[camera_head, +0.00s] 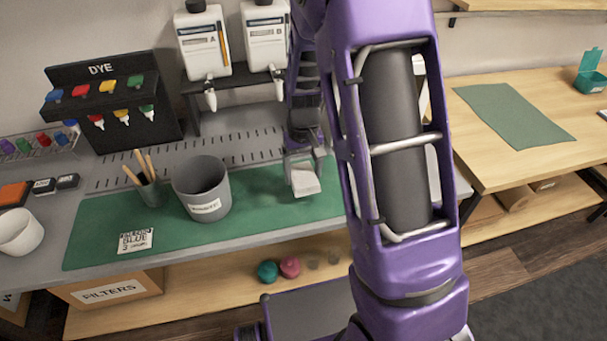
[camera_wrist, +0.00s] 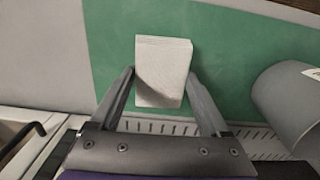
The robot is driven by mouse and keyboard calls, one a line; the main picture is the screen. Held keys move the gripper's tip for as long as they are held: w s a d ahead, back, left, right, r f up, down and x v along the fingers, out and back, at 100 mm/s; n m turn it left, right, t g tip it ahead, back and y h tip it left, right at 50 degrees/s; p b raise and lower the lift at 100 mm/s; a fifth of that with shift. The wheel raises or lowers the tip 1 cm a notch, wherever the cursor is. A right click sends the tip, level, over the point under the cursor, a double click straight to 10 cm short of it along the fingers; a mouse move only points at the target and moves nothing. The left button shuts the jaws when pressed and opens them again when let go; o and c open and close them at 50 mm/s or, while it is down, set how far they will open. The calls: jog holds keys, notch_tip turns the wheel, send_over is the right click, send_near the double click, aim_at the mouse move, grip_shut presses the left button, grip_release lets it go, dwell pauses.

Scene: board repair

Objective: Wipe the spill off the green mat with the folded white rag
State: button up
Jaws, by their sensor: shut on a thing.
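The folded white rag (camera_head: 305,182) is held in my gripper (camera_head: 303,170) over the right part of the green mat (camera_head: 105,215). In the wrist view the rag (camera_wrist: 163,55) lies between the two fingers of my gripper (camera_wrist: 162,82), with a shadow across its lower part. The mat (camera_wrist: 112,45) shows behind it. I cannot tell whether the rag touches the mat.
A grey bucket (camera_head: 200,191) and a cup of sticks (camera_head: 147,187) stand on the mat left of my gripper; a printed card (camera_head: 136,241) lies further left. Dispensers (camera_head: 203,45) stand behind on a shelf. A second bench (camera_head: 470,150) is at right.

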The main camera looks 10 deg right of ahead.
jog(key=shift+r+p, duration=0.95)
jog(key=shift+r, duration=0.75)
